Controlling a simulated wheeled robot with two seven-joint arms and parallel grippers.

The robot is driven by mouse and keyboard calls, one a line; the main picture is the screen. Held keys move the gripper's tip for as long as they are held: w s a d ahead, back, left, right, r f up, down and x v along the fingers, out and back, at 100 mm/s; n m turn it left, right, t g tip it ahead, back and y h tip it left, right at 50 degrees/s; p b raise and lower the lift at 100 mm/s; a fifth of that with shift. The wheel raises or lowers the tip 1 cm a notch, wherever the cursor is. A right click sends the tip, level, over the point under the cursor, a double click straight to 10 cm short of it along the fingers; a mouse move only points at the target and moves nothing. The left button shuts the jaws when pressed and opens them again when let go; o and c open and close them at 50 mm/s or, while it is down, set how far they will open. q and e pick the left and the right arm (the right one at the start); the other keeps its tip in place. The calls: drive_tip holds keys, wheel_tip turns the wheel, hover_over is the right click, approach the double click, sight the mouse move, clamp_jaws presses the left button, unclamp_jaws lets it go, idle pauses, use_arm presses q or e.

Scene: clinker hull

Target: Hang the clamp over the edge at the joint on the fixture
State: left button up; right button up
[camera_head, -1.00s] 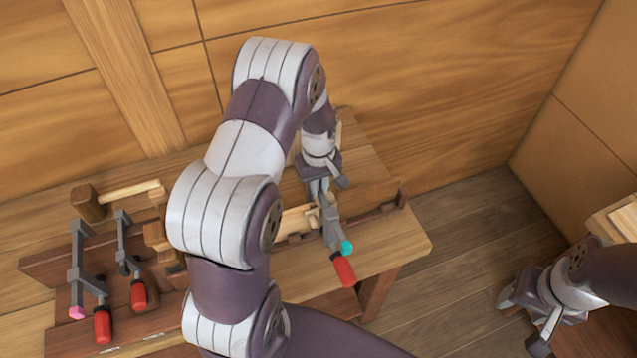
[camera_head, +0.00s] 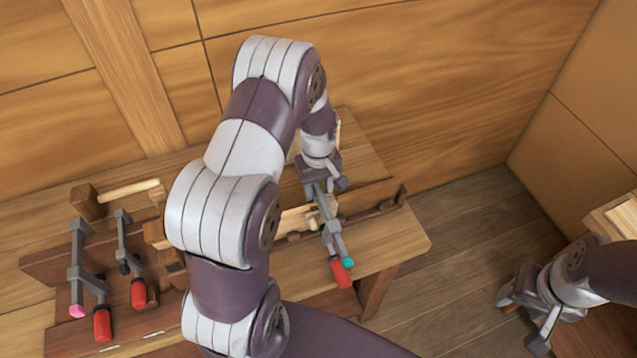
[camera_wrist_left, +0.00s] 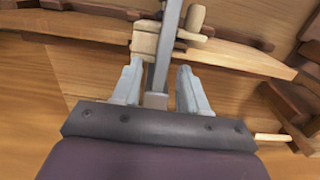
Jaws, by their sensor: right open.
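A grey clamp (camera_head: 331,236) with a teal tip and a red handle is at the plank-like fixture (camera_head: 372,195) on the bench's right part, its handle toward the front. In the left wrist view the clamp's grey bar (camera_wrist_left: 161,60) runs between my left gripper's fingers, with gaps on both sides. My left gripper (camera_head: 323,189) is open around the bar; it also shows in the left wrist view (camera_wrist_left: 160,82). A pale wooden piece (camera_wrist_left: 145,40) is beside the bar. Whether the clamp's jaw sits over the edge is unclear. My right gripper (camera_head: 521,324) is open and empty, away from the bench.
Two more clamps, one pink-tipped (camera_head: 76,262) and one with a red handle (camera_head: 138,292), stand in a dark rack at the left. A wooden mallet (camera_head: 90,202) lies behind them. Wooden walls close off the back and right. Floor shows between bench and right arm.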

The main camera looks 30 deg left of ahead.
use_arm(q)
drive_tip(key=shift+r, duration=0.15)
wheel_tip(320, 180, up, 12)
drive_tip(key=b, duration=0.3)
drive_tip(key=shift+r, duration=0.2)
drive_tip(key=s+d+f+m+b, duration=0.2)
drive_tip(key=s+d+f+m, duration=0.1)
drive_tip(key=s+d+m, duration=0.1)
drive_tip(key=s+d+f+m+t+b, duration=0.1)
drive_tip(key=s+d+f+m+b, duration=0.1)
drive_tip(key=s+m, duration=0.4)
drive_tip(key=s+d+f, duration=0.1)
drive_tip(key=s+d, duration=0.1)
drive_tip(key=shift+s+f+t, duration=0.3)
drive_tip(key=shift+f, duration=0.05)
